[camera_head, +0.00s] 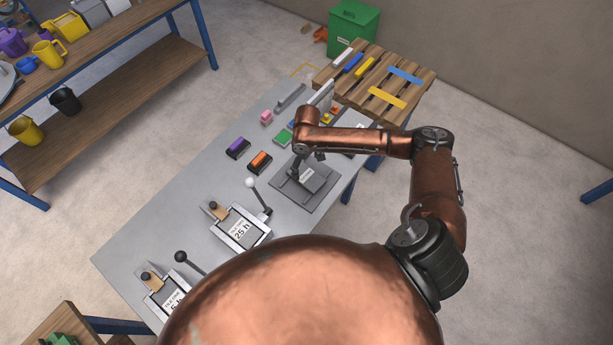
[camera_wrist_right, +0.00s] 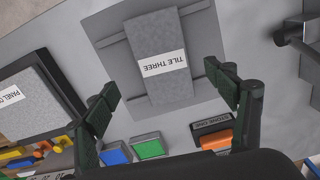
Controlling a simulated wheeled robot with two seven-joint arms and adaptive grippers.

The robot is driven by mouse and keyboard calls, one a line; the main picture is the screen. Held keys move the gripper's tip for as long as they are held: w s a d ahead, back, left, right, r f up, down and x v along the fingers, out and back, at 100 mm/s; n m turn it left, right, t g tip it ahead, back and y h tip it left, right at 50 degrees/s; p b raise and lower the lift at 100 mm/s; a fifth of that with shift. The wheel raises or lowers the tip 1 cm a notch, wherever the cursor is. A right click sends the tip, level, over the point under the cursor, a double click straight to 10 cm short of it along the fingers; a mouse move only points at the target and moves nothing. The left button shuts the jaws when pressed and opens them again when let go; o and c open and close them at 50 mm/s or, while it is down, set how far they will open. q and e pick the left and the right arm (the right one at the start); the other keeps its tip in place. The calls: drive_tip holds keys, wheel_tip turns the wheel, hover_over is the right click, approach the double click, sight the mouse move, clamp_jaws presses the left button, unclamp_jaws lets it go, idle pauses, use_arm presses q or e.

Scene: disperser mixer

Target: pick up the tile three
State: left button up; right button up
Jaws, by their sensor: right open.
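Tile three (camera_wrist_right: 163,60) is a grey block with a white label reading "TILE THREE", upside down in the right wrist view. It lies on a grey plate with low side rails (camera_wrist_right: 117,39). In the head view tile three (camera_head: 318,182) is partly covered by my right gripper (camera_head: 308,157), which is above it. In the right wrist view my right gripper (camera_wrist_right: 170,84) is open, with one finger on each side of the near part of the tile and nothing held. I cannot tell the height of the fingertips over the tile. My left gripper is not in view.
A labelled panel in a dark frame (camera_wrist_right: 28,98) lies beside the plate. Green (camera_wrist_right: 149,148), blue (camera_wrist_right: 116,154) and orange (camera_wrist_right: 217,138) blocks sit nearby. A white-knobbed lever (camera_head: 260,196) stands close to the plate. A slatted wooden table (camera_head: 421,93) adjoins the grey table.

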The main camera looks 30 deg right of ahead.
sight(306, 175)
drive_tip(key=f, duration=0.6)
drive_tip(key=shift+a+f, duration=0.15)
drive_tip(key=shift+a, duration=0.05)
drive_tip(key=c, duration=1.7)
